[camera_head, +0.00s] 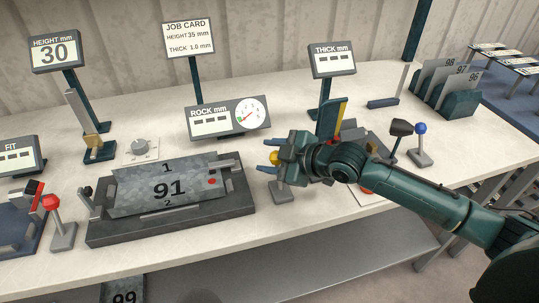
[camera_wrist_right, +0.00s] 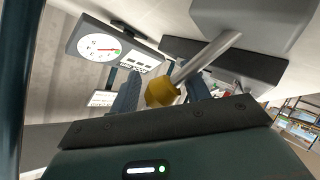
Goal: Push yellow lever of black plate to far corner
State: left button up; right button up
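The yellow lever knob (camera_head: 274,158) is partly hidden by my right gripper (camera_head: 268,156) in the head view. Its grey base (camera_head: 281,192) stands just right of the dark fixture (camera_head: 240,203) that holds a grey panel marked 91 (camera_head: 150,200). In the right wrist view, the yellow knob (camera_wrist_right: 160,92) sits on a slanted grey rod (camera_wrist_right: 207,57). My right gripper (camera_wrist_right: 160,97) is open, one finger on each side of the knob; contact is hard to tell. My left gripper is not in view.
A ROCK gauge (camera_head: 228,118) stands behind the fixture. A dark device with a yellow-edged upright (camera_head: 333,118), a black-knobbed lever (camera_head: 401,128) and a blue-knobbed lever (camera_head: 420,130) stand near my right arm. A red-knobbed lever (camera_head: 52,203) is at left.

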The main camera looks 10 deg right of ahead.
jog(key=shift+o, duration=0.3)
jog(key=shift+s+d+f, duration=0.1)
jog(key=shift+f, duration=0.15)
jog(key=b+v, duration=0.1)
jog(key=v, duration=1.2)
jog(key=shift+r, duration=0.15)
